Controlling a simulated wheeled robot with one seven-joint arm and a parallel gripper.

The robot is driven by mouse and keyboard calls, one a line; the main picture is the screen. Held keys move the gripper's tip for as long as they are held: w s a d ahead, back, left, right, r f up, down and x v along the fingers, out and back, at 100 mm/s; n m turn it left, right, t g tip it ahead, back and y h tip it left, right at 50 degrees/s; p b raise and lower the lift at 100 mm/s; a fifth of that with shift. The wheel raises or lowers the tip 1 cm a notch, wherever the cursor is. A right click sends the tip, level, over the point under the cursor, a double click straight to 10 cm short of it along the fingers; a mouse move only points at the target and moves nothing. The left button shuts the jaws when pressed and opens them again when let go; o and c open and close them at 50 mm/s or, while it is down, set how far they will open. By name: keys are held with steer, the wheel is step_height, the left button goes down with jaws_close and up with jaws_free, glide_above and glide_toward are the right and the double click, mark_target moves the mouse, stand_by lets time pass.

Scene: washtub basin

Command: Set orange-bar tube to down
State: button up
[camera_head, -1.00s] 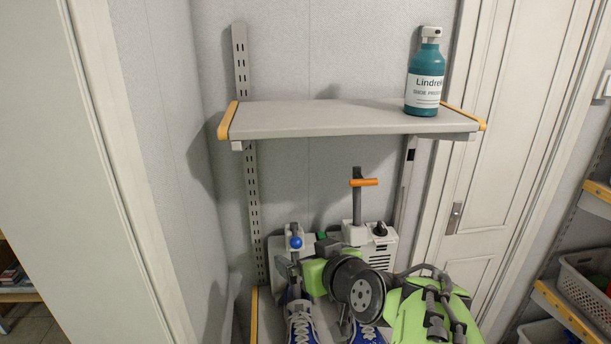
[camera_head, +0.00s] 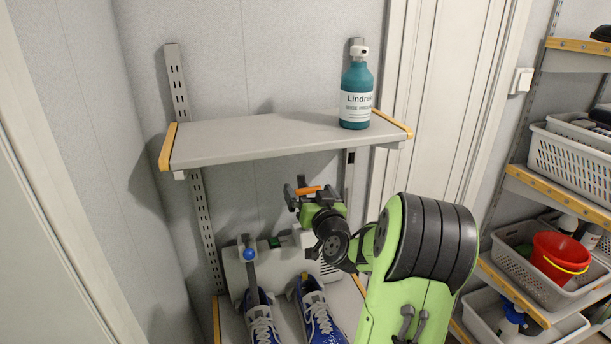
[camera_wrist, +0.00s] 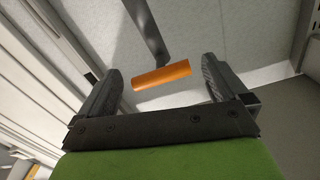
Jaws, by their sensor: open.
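The orange bar (camera_head: 307,190) is a short orange cylinder on the end of a flat dark-grey stem; in the head view my gripper partly hides it and its stem. My gripper (camera_head: 299,192) is open at the bar, above the white appliance (camera_head: 291,264). In the wrist view the orange bar (camera_wrist: 162,75) lies crosswise in the gap between the open fingers (camera_wrist: 160,82), with the grey stem (camera_wrist: 146,28) running up from it. I see no clear contact between fingers and bar.
A blue-knobbed lever (camera_head: 248,254) stands at the left of the appliance. Blue shoes (camera_head: 318,318) sit in front. A shelf (camera_head: 255,138) with a teal bottle (camera_head: 356,90) hangs above my gripper. Racks with baskets (camera_head: 570,160) stand at right.

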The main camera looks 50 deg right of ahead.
mark_target(306, 187)
steer(key=p+x, duration=0.1)
steer(key=x, duration=0.2)
steer(key=shift+w, duration=0.2)
steer(key=shift+c, duration=0.3)
steer(key=shift+f, duration=0.1)
steer(key=c, duration=1.2)
steer(key=f+b, duration=0.3)
steer(key=b, duration=0.1)
steer(key=s+f+b, duration=0.1)
steer(key=f+b, duration=0.1)
steer(key=b, duration=0.2)
steer(key=s+a+f+b, duration=0.1)
steer(key=f+b, duration=0.2)
steer(key=b, duration=0.1)
steer(key=shift+s+a+f, duration=0.1)
steer(key=shift+s+f, duration=0.05)
steer(key=shift+f, duration=0.2)
steer(key=shift+c, duration=0.2)
steer(key=shift+r, duration=0.1)
steer(key=o, duration=1.3)
steer(key=shift+s, duration=0.1)
